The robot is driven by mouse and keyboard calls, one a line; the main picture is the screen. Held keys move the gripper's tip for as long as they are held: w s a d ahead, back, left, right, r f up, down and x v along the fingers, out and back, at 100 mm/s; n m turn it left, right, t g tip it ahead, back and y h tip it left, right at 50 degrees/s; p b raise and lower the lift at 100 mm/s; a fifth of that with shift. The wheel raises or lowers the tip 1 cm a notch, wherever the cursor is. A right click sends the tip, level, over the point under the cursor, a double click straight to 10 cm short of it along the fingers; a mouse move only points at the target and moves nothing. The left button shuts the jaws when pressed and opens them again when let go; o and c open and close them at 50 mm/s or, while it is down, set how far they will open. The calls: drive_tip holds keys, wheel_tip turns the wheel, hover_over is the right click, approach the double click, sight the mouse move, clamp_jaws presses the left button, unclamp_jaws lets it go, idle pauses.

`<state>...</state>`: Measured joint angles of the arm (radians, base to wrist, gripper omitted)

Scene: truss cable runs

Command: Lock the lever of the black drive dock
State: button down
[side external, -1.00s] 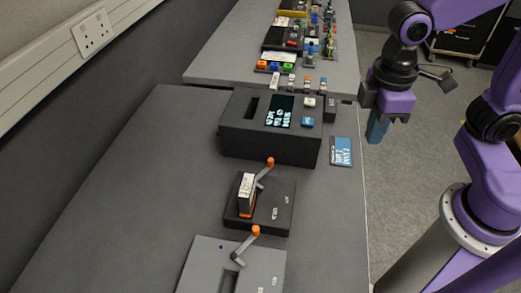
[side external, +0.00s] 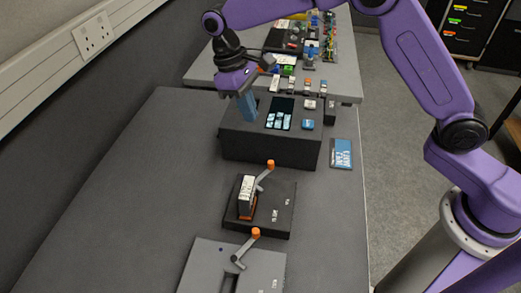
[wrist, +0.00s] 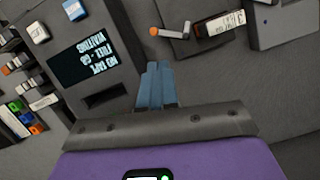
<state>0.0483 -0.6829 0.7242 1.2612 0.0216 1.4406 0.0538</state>
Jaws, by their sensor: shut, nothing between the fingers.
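The black drive dock (side external: 272,215) lies flat on the dark table in the side view, with a white-labelled drive (side external: 247,192) standing upright in it above an orange part. Its grey lever (side external: 263,180) has an orange knob and slants up toward the back right. In the wrist view the lever's orange knob (wrist: 155,31) and the drive (wrist: 222,24) show at the top. My gripper (side external: 246,107) has blue fingers, shut and empty, over the left part of the black box behind the dock. The blue fingers also show in the wrist view (wrist: 157,85).
The black box (side external: 262,145) has a slot and a lit screen (side external: 280,114). A grey dock (side external: 213,265) with its own orange-knobbed lever (side external: 246,245) lies in front. A blue card (side external: 342,154) lies right of the box. The table's left part is clear.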

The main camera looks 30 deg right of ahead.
drive_tip(key=w+f+m+g, duration=0.1)
drive_tip(key=w+f, duration=0.4)
drive_tip(key=w, duration=0.1)
drive_tip(key=shift+a+m, duration=0.25)
drive_tip(key=shift+m, duration=0.15)
drive_tip(key=shift+f, duration=0.2)
approach(262, 175)
drive_tip(key=w+d+f, duration=0.2)
drive_tip(key=w+f, duration=0.1)
drive_tip(key=f, duration=0.2)
drive_tip(key=shift+s+d+r, duration=0.1)
drive_tip(key=shift+s+d, duration=0.25)
drive_tip(key=shift+s, duration=0.3)
drive_tip(key=shift+s+d, duration=0.4)
drive_tip(key=shift+s, duration=0.2)
